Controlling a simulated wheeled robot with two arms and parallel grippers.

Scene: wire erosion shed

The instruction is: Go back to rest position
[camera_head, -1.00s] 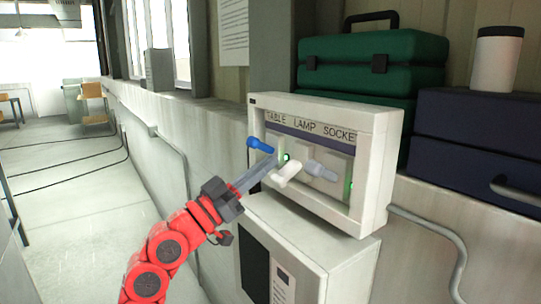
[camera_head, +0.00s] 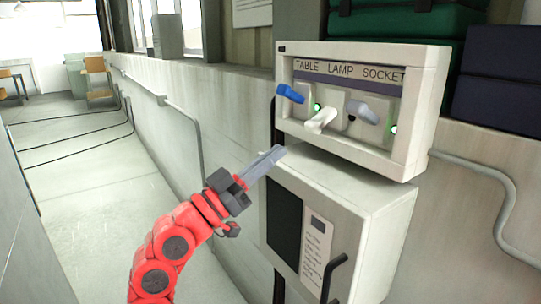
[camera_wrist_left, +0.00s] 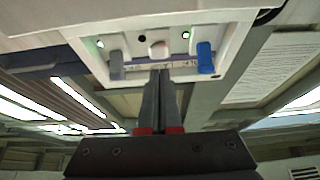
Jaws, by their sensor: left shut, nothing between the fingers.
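My left gripper (camera_head: 276,155) is shut and empty in the head view, at the end of my red arm. It is below and to the left of the switch panel (camera_head: 432,92), apart from it. The panel is labelled "TABLE LAMP SOCKET" and has a blue lever (camera_head: 290,93), a white lever (camera_head: 321,120) and a grey lever (camera_head: 363,112). Two green lights glow among the levers. The blue lever (camera_wrist_left: 205,58) also shows in the wrist view. My right gripper is not in view.
A pale cabinet (camera_head: 385,235) with a dark handle (camera_head: 333,278) is below the panel. A green case (camera_head: 410,22) and a dark blue case (camera_head: 500,80) stand behind it. A grey pipe (camera_head: 505,210) runs along the right wall. The floor (camera_head: 100,200) at left is open, with cables.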

